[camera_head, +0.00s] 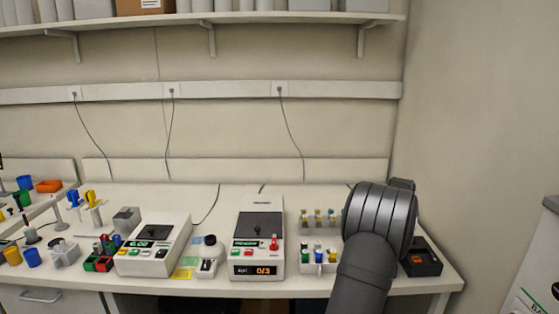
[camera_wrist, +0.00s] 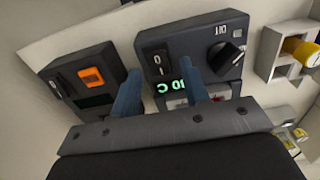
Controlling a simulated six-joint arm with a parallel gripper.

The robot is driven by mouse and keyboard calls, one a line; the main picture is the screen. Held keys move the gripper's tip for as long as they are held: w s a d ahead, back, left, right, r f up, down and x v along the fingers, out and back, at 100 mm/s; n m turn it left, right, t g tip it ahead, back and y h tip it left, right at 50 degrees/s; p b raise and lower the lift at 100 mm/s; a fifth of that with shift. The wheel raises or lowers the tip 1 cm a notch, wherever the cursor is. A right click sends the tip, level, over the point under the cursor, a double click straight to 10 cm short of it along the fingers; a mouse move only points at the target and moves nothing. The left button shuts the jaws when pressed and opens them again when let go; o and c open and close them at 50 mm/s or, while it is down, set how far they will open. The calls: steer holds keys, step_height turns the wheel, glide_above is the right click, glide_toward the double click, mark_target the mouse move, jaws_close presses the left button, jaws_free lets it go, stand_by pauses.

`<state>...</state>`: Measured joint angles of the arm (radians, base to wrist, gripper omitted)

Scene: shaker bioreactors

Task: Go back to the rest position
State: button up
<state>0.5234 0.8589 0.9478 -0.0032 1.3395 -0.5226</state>
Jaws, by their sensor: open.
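My gripper (camera_wrist: 160,70) shows in the wrist view as two blue fingers set well apart, open with nothing held between them. It is over a dark control box (camera_wrist: 195,60) with a black rocker switch, a round knob and a green lit display, which the fingers partly cover. Whether the fingers touch the box cannot be told. In the head view my dark grey arm reaches over the right end of the bench, and it hides the gripper and that control box.
A second dark box with an orange switch (camera_wrist: 90,77) is to the left; a dark box (camera_head: 421,258) shows right of my arm. Vial racks (camera_head: 319,261) stand just left of my arm. White devices (camera_head: 258,225) (camera_head: 154,245) stand further left. The wall shelf (camera_head: 300,17) is above.

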steer(key=shift+f, duration=0.15)
stand_by(0.3)
step_height(320, 180, up, 17)
step_height(320, 180, down, 17)
steer(key=shift+r, duration=0.2)
steer(key=shift+f, duration=0.2)
steer(key=shift+s+t, duration=0.35)
steer(key=shift+t, duration=0.7)
steer(key=shift+s+t, duration=0.3)
steer(key=shift+t, duration=0.75)
steer(key=s+r, duration=0.3)
steer(key=r, duration=0.4)
steer(key=s+r+m, duration=0.1)
steer(key=s+r, duration=0.2)
steer(key=r, duration=0.4)
steer(key=shift+s+a+r+m, duration=0.2)
steer(key=shift+s+r+m, duration=0.1)
steer(key=shift+r, duration=0.1)
